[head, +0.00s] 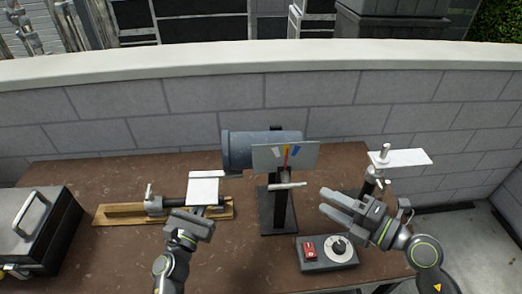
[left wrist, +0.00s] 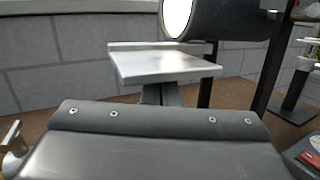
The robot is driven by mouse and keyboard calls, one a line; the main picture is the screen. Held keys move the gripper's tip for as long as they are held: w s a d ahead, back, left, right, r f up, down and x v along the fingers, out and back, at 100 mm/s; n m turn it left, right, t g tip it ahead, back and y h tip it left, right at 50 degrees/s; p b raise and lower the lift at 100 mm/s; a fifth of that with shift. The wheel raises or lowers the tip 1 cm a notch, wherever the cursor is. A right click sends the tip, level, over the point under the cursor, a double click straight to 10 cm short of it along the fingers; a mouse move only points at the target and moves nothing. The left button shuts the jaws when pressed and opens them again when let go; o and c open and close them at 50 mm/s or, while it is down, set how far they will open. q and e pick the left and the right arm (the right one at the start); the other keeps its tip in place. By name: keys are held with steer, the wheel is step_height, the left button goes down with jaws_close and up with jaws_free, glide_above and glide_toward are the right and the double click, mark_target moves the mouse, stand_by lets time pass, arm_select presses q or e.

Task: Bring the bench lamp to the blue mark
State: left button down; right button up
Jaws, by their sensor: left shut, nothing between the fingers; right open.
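The bench lamp, a blue-grey cylinder (head: 238,150), sits on a dark upright stand at the middle of the bench. Its bright round opening shows in the left wrist view (left wrist: 177,18). A grey panel (head: 262,158) in front of it carries small coloured marks, among them blue, yellow and a red one or pointer; the details are too small to tell. A pale bar (head: 288,185) sticks out below the panel. My right gripper (head: 323,203) is open and empty, right of the bar and apart from it. My left gripper (head: 193,222) is shut and empty, in front of the white plate (head: 202,192).
A control box (head: 316,265) with a red switch and a round knob lies below my right gripper. A wooden base (head: 115,215) with a rail is at left, beside a dark case (head: 30,235). Another stand with a white plate (head: 410,157) is at right. A block wall closes the back.

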mark_target(199, 192)
arm_select(q)
steer(key=shift+a+r+p, duration=0.25)
steer(key=shift+r+p, duration=0.6)
steer(key=shift+r, duration=0.2)
steer(key=shift+a+r+p, duration=0.2)
steer(key=shift+r+p, duration=0.65)
steer(key=shift+r, duration=0.2)
arm_select(e)
steer(key=shift+r, duration=1.85)
arm_select(q)
steer(key=shift+r, duration=0.15)
arm_select(e)
steer(key=shift+r, duration=0.1)
arm_select(q)
steer(key=shift+r+p, duration=0.45)
steer(key=shift+p, duration=0.1)
arm_select(e)
steer(key=shift+r, duration=0.4)
